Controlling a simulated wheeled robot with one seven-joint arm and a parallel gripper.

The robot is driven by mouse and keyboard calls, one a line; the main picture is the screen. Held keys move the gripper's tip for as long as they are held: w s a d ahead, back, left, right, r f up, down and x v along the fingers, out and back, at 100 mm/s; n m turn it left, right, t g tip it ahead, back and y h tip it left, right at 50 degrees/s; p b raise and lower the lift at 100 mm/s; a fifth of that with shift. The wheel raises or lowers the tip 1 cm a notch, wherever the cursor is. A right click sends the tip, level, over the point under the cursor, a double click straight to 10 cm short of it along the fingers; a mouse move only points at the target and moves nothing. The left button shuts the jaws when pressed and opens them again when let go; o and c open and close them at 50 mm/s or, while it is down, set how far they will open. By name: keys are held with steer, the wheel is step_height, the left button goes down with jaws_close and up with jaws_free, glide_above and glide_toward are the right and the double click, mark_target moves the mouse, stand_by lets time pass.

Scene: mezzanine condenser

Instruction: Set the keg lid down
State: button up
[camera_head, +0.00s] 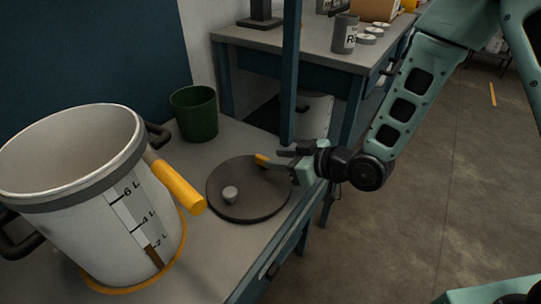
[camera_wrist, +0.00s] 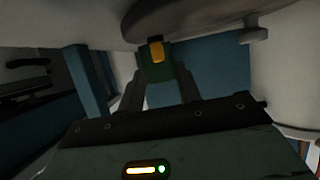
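The keg lid (camera_head: 262,196) is a dark flat disc with a grey knob and a yellow-ended tab (camera_head: 262,159) on its rim. It appears to lie flat on the counter, knob up, close to the front edge. My gripper (camera_head: 283,160) is at the lid's far right rim, by the tab. In the wrist view, which looks upside down, the lid (camera_wrist: 190,14) is at the top. There the fingers of my gripper (camera_wrist: 160,78) are spread apart, with the yellow tab (camera_wrist: 156,51) in line between their tips. I see no finger touching it.
A large white keg (camera_head: 85,215) with level marks and a yellow handle stands open left of the lid. A green bin (camera_head: 195,115) stands behind. A blue post (camera_head: 291,70) rises behind my gripper. A second table (camera_head: 290,42) with cans is at the back.

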steer(key=p+v, duration=0.4)
steer(key=v, duration=0.4)
steer(key=s+d+r+m+g+h, duration=0.1)
steer(key=s+r+g+h, duration=0.3)
steer(key=s, duration=0.6)
steer(key=s+d+r+m+g+h, duration=0.1)
steer(key=s+r+g+h, duration=0.3)
steer(key=s+r+h, duration=0.2)
steer(key=s+r, duration=0.2)
steer(key=s, duration=0.2)
steer(key=shift+s+m, duration=0.4)
steer(key=shift+r, duration=0.1)
step_height(320, 180, up, 21)
steer(key=p, duration=2.1)
